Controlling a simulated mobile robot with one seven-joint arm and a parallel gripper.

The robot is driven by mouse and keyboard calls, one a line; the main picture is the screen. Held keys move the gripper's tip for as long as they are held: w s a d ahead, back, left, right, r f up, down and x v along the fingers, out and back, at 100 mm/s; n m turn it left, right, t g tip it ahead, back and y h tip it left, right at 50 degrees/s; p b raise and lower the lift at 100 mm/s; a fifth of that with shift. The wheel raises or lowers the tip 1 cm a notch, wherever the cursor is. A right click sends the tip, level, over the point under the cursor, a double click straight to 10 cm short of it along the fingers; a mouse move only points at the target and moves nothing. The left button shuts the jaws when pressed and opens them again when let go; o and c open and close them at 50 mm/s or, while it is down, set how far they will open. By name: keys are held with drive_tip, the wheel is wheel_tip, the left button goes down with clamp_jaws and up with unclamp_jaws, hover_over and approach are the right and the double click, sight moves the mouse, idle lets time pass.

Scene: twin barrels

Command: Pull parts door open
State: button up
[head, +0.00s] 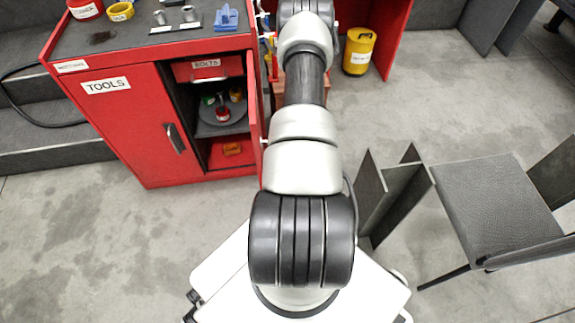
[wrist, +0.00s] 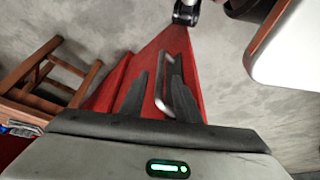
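The red cabinet (head: 130,130) stands at left in the head view, its TOOLS door (head: 115,110) shut with a dark handle. The door on its right side (head: 254,125) stands swung out, seen nearly edge-on, with the compartment open behind it. Its label cannot be read. In the wrist view a red door panel (wrist: 187,45) carries a silver bar handle (wrist: 182,98). My gripper (wrist: 156,66) has its two dark fingers apart, with the handle close beside the right finger. Contact cannot be told. My arm hides the gripper in the head view.
The compartment holds a BOLTS drawer (head: 206,65) and a round grey shelf (head: 222,122) with small items. A yellow canister (head: 359,52) stands behind. A grey chair (head: 490,200) and a dark metal beam (head: 385,195) stand right. A wooden stool (wrist: 50,80) is left in the wrist view.

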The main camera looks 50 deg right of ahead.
drive_tip(key=p+v, duration=0.2)
drive_tip(key=v, duration=1)
drive_tip(key=shift+p, duration=0.4)
drive_tip(key=shift+r, duration=0.1)
